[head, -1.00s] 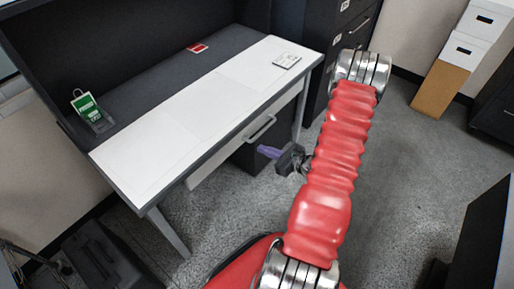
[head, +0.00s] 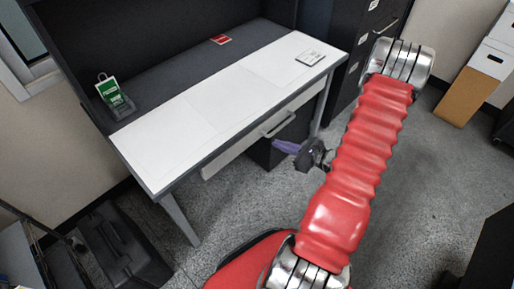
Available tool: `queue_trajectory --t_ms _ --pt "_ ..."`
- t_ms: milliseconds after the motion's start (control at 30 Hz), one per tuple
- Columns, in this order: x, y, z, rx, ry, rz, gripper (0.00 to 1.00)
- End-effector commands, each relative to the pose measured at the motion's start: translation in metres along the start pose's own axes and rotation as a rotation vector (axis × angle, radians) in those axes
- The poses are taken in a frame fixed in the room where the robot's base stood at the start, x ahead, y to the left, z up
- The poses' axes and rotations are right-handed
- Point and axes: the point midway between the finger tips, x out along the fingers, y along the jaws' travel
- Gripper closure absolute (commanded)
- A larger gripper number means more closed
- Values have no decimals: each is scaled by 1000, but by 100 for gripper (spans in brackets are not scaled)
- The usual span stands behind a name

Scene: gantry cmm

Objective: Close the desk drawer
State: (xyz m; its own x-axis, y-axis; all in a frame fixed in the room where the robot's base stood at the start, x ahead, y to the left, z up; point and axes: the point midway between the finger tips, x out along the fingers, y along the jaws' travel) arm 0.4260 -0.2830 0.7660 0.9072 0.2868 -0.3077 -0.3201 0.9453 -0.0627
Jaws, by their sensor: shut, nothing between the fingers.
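The desk drawer (head: 240,145) has a pale front with a metal bar handle (head: 278,124). It sits under the front edge of the white-topped desk (head: 215,95), and the angle from above does not show clearly how far it stands out. My gripper (head: 284,147) has purple fingers that look shut and empty. It points left, low in front of the desk, and appears just below the handle in the picture. I cannot tell whether it touches the drawer. My red arm (head: 355,160) hides part of the floor to the right of it.
A green card in a stand (head: 112,95), a red card (head: 221,39) and a white card (head: 311,58) are on the desk. Dark filing cabinets (head: 350,65) stand behind its right end. A black case (head: 122,250) lies at lower left. Grey floor is open at right.

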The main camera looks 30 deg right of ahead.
Motion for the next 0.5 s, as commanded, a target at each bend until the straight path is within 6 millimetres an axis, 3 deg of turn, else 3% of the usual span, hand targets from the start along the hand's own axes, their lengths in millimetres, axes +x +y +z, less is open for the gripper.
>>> queue_trajectory --t_ms 200,500 --pt "18 42 62 -200 9 199 100" --pt "25 111 128 -495 33 467 100"
